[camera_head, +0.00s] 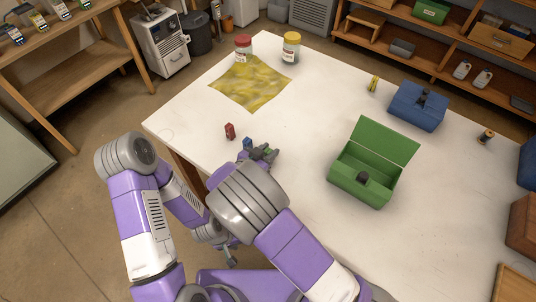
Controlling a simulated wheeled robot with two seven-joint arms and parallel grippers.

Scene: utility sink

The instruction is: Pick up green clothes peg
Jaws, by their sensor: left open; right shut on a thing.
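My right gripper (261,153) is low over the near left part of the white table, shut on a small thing. A bit of green shows at its fingers, which fits the green clothes peg (268,151); most of it is hidden by the gripper. A small blue peg (247,143) stands just beside the gripper, to its upper left. A red peg (230,131) stands farther left. My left gripper (230,258) is open and empty, hanging low beside the table's near edge.
An open green toolbox (361,187) and a closed blue toolbox (418,107) stand to the right on the white table (310,110). A yellow cloth (250,82) and two jars with red (243,48) and yellow lids (291,47) are at the back. The table's middle is clear.

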